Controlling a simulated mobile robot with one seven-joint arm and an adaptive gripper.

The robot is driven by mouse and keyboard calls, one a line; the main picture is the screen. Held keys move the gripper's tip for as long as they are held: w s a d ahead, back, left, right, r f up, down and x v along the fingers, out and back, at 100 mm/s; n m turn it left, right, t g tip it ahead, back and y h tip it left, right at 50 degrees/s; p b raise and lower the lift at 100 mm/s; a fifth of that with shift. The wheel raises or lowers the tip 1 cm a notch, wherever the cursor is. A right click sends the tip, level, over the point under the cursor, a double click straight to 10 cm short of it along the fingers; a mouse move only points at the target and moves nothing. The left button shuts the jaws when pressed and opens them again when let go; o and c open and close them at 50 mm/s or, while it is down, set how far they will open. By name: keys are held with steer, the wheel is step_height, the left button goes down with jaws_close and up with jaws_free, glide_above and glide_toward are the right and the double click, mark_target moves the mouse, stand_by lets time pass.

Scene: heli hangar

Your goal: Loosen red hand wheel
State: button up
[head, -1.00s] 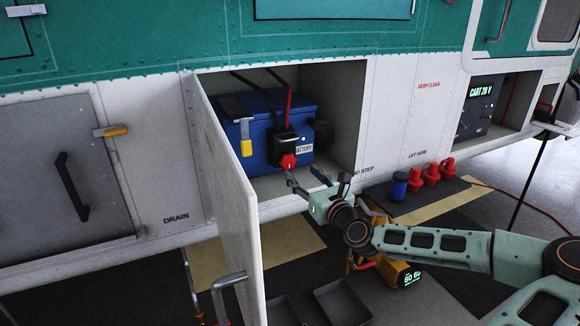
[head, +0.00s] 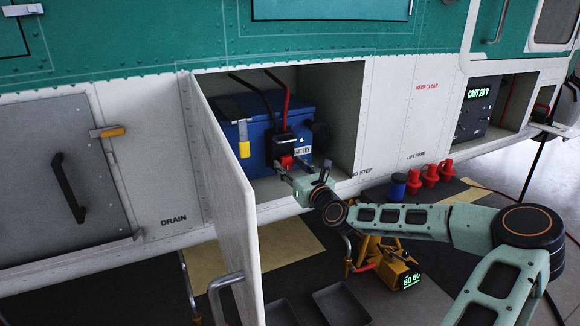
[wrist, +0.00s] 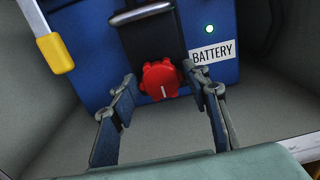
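The red hand wheel (wrist: 160,80) sits on the black connector (wrist: 152,38) at the front of the blue battery (wrist: 83,28), inside the open bay. It has a lobed rim and a white line pointing down in the wrist view. In the head view the wheel (head: 286,161) is partly hidden by my fingers. My gripper (wrist: 160,92) is open, with one finger on each side of the wheel. The fingertips are about level with the wheel's lower half; I cannot tell whether either touches it. My gripper also shows at the bay opening in the head view (head: 292,170).
The bay's open door (head: 232,190) stands to the left. A yellow-handled latch (head: 244,140) is on the battery's left, and a black and a red cable run up from the connector. A green light (wrist: 210,29) glows beside the BATTERY label. Red plugs (head: 430,175) stand outside, right.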

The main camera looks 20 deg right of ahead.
steer(key=c, duration=0.8)
steer(key=shift+c, duration=0.2)
